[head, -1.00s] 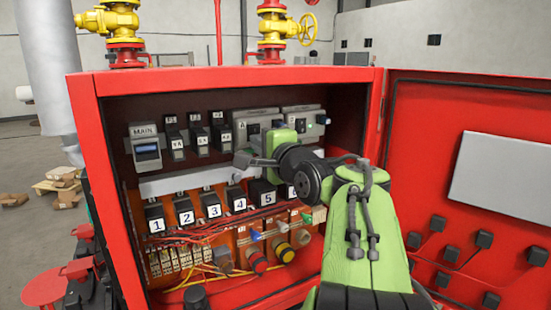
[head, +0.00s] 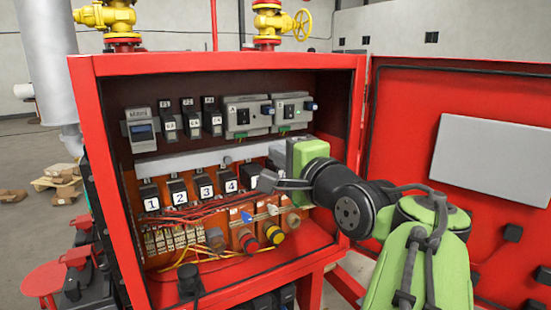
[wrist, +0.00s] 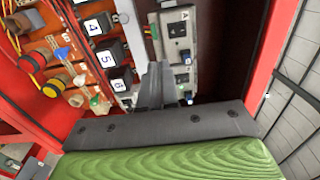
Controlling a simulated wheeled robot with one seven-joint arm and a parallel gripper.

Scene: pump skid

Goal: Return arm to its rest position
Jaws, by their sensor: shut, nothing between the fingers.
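My green and black arm reaches in from the right of the head view. My gripper (head: 268,181) is inside the red cabinet (head: 216,63), in front of the relay row and right of the relay marked 4. Its fingers are together and hold nothing; they also show in the wrist view (wrist: 157,85), pointing toward the modules.
The red cabinet door (head: 400,140) stands open on the right, close to my arm. Numbered relays (head: 178,190), a MAIN breaker (head: 141,128), wires and round buttons (head: 274,233) fill the cabinet. Yellow valves (head: 270,20) stand above it.

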